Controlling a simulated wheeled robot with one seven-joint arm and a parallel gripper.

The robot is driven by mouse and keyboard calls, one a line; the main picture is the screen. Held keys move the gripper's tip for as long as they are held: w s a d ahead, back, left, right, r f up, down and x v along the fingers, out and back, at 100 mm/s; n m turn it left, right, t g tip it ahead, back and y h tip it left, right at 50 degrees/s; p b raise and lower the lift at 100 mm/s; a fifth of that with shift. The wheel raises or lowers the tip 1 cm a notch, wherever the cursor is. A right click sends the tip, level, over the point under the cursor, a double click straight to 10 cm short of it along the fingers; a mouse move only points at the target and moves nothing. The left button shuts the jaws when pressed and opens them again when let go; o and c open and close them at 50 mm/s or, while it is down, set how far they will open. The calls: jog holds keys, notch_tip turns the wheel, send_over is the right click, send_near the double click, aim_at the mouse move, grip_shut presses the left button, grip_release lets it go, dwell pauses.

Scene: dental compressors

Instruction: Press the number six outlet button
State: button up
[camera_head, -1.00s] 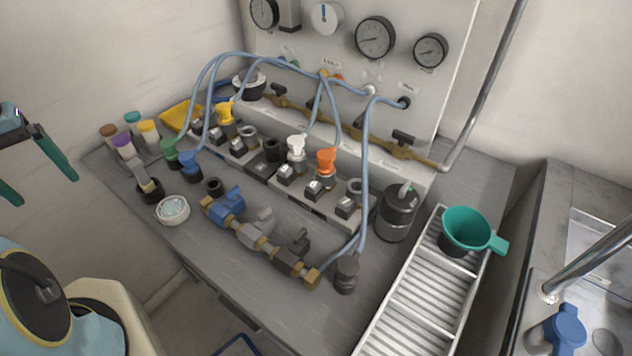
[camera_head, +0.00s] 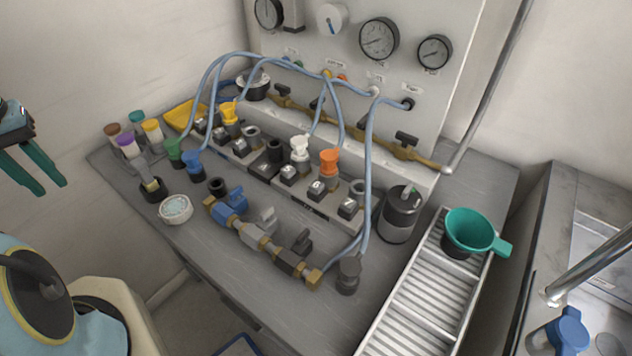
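A row of outlet blocks with small pale-faced buttons runs along the bench in front of the gauge panel. The end block on the right carries a button (camera_head: 348,205); its number is too small to read surely, but it is the sixth from the left. My gripper (camera_head: 53,188) is at the far left edge, in the air, well away from the buttons. Its two green fingers are a little apart with nothing between them.
Blue hoses (camera_head: 368,160) arch over the row and drop just right of the end block. A dark canister (camera_head: 401,213) stands right of it. A valve manifold (camera_head: 256,237) lies in front. A teal funnel (camera_head: 470,229) sits over a ribbed tray (camera_head: 432,296).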

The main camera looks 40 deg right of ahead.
grip_shut()
dwell(0.9)
